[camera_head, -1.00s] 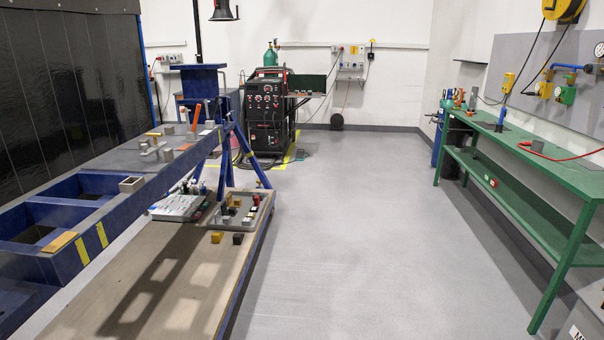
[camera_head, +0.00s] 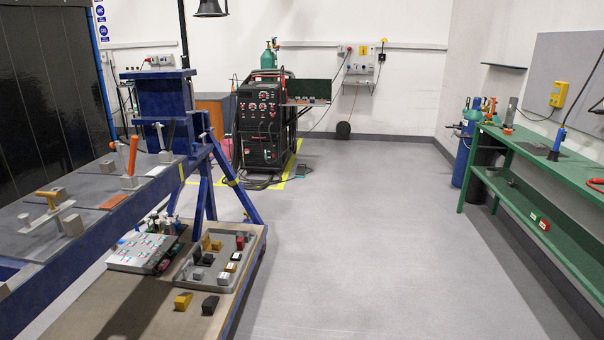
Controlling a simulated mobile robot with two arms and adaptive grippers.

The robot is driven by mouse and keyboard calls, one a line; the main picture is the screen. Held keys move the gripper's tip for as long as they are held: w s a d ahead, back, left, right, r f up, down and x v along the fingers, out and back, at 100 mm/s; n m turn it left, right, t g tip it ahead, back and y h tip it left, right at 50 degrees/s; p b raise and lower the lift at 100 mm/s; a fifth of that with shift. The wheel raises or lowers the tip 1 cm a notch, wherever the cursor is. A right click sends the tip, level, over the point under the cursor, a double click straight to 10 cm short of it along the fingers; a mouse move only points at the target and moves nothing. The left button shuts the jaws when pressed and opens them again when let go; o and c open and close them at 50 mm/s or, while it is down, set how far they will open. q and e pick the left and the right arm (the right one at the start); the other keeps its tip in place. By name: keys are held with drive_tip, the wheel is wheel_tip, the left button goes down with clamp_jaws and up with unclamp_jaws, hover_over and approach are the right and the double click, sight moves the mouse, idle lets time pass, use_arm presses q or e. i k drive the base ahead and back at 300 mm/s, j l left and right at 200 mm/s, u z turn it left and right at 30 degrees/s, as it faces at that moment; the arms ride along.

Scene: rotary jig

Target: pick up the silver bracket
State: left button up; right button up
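A grey tray (camera_head: 257,256) sits on the wooden lower shelf at the lower left and holds several small parts. One light silver-grey piece (camera_head: 225,279) lies near its front right, and a darker grey piece (camera_head: 197,274) lies to the left of that. They are too small for me to tell which is the silver bracket. Neither of my grippers is in view.
A yellow block (camera_head: 183,301) and a black block (camera_head: 210,305) lie on the wooden shelf (camera_head: 150,318) before the tray. A white panel (camera_head: 142,250) is left of it. The blue jig frame (camera_head: 100,230) with clamps rises at left. Open floor (camera_head: 350,250) lies right.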

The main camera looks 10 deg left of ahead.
sight(198, 277)
drive_tip(key=i+u, duration=0.2)
drive_tip(key=i, duration=0.25)
drive_tip(key=i+l+u, duration=0.2)
drive_tip(key=i, duration=0.25)
drive_tip(key=i+l+u, duration=0.15)
drive_tip(key=i, duration=0.3)
drive_tip(key=i+l+u, duration=0.2)
drive_tip(key=i, duration=0.25)
drive_tip(key=i+l+u, duration=0.2)
drive_tip(key=u, duration=0.2)
drive_tip(key=i+l+u, duration=0.3)
drive_tip(key=u, duration=0.15)
drive_tip(key=i+l+u, duration=0.2)
drive_tip(key=l+u, duration=0.2)
drive_tip(key=i+l+u, duration=0.1)
drive_tip(key=l+u, duration=0.75)
drive_tip(key=i+l, duration=0.05)
